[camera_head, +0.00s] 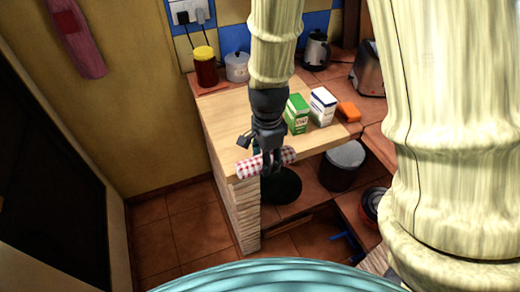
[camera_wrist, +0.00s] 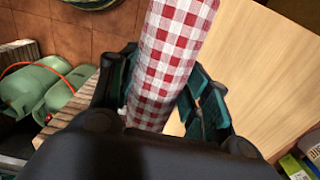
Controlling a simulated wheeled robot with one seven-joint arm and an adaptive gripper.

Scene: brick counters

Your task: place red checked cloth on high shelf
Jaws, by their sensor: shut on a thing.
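The red checked cloth (camera_head: 246,168) is a rolled bundle in red and white. My gripper (camera_head: 268,160) is shut around its middle, and both ends of the roll stick out at the sides. In the head view the roll appears at the front edge of the light wooden top (camera_head: 228,118); whether it touches the wood I cannot tell. In the wrist view the cloth (camera_wrist: 172,55) runs between the fingers of my gripper (camera_wrist: 165,98), with the wooden surface (camera_wrist: 262,70) to its right. Which surface is the high shelf is not clear.
Below are a grey container (camera_head: 342,164) and dark round item (camera_head: 283,186). The wooden top's left part is clear.

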